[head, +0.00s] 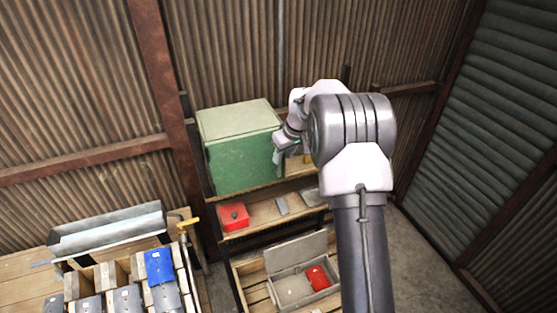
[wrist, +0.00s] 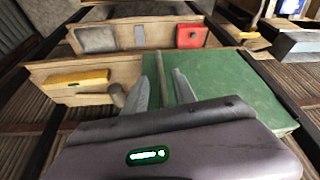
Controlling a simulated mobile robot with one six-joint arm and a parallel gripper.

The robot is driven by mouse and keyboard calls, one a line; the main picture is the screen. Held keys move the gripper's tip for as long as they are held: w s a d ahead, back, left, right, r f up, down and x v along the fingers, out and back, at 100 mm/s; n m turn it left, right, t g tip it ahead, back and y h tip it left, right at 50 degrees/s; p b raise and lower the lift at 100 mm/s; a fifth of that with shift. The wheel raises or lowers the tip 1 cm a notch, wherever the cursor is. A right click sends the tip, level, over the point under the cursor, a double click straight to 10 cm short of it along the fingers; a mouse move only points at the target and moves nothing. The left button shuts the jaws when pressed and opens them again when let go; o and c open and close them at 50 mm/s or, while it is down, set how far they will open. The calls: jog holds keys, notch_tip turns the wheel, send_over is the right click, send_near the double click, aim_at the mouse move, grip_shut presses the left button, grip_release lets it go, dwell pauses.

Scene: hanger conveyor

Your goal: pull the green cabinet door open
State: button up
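The green cabinet (head: 235,155) stands on the upper shelf in the head view, its door looking shut. It also fills the right middle of the wrist view (wrist: 235,90). My gripper (head: 279,157) is at the cabinet's right front edge in the head view. In the wrist view my gripper (wrist: 165,88) has its two fingers apart. A narrow grey bar (wrist: 160,72), which looks like the door handle or edge, runs between them. Gaps seem to show beside the bar; I cannot tell whether either finger touches it. The fingers' bases are hidden by my gripper's body.
A red box (head: 234,216) and grey flat pieces sit on the shelf below. A yellow item (wrist: 78,78) lies on the shelf beside the cabinet. An open grey box (head: 290,287) is lower down. A rack of blue and grey pieces (head: 125,295) stands at the left.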

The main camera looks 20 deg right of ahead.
aim_at(280, 164)
jog(key=x, duration=0.2)
jog(key=p+x, duration=0.1)
jog(key=x, duration=0.2)
jog(key=shift+s+a+f, duration=0.1)
jog(key=shift+s+f, duration=0.1)
jog(key=shift+w+f, duration=0.4)
jog(key=shift+s+r, duration=0.1)
jog(key=shift+s, duration=0.05)
grip_shut()
dwell(0.7)
